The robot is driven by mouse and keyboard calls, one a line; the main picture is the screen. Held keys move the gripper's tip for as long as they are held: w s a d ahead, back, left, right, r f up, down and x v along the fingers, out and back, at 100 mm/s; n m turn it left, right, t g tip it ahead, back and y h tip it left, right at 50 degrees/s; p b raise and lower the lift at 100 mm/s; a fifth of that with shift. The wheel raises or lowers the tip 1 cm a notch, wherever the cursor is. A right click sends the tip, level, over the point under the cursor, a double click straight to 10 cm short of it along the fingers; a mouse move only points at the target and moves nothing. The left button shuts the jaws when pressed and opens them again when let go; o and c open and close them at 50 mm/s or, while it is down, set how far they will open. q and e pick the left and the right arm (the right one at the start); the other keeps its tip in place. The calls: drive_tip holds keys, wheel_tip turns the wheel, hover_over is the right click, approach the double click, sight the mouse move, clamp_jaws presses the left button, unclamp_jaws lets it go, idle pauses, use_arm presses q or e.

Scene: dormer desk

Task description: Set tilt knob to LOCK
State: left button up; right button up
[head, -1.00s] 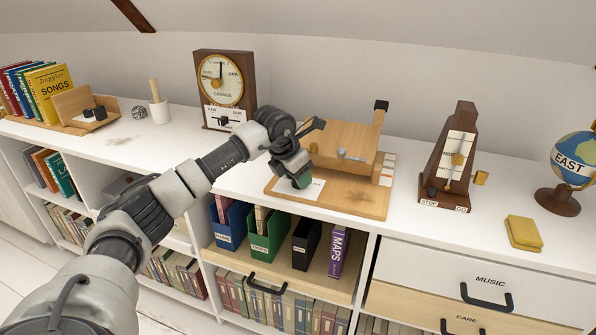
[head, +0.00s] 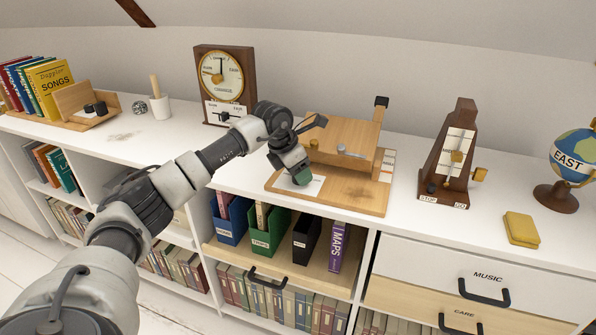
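A wooden tilting stand (head: 345,137) sits on the white shelf top, with a slanted board on a flat wooden base (head: 350,198). A white card (head: 312,187) lies at the base's front left; its print is too small to read. My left gripper (head: 301,177) points down over this corner. A green part shows at its tip, right above the card; I cannot tell whether it is a knob or part of the gripper. The gripper hides most of that spot, so no tilt knob or pointer setting can be made out. My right gripper is not in view.
A dial clock (head: 220,78) stands behind my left arm. A metronome-like wooden device (head: 453,160), a yellow block (head: 521,229) and a globe (head: 574,155) stand to the right. Folders (head: 268,232) fill the compartment below.

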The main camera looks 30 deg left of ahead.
use_arm(q)
drive_tip(key=shift+o, duration=0.8)
drive_tip(key=shift+s+r, duration=0.1)
drive_tip(key=shift+r, duration=0.1)
drive_tip(key=v, duration=1)
drive_tip(key=shift+p, duration=0.4)
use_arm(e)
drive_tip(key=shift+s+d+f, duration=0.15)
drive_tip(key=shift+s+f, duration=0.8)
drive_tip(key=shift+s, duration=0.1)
use_arm(q)
drive_tip(key=shift+r, duration=0.15)
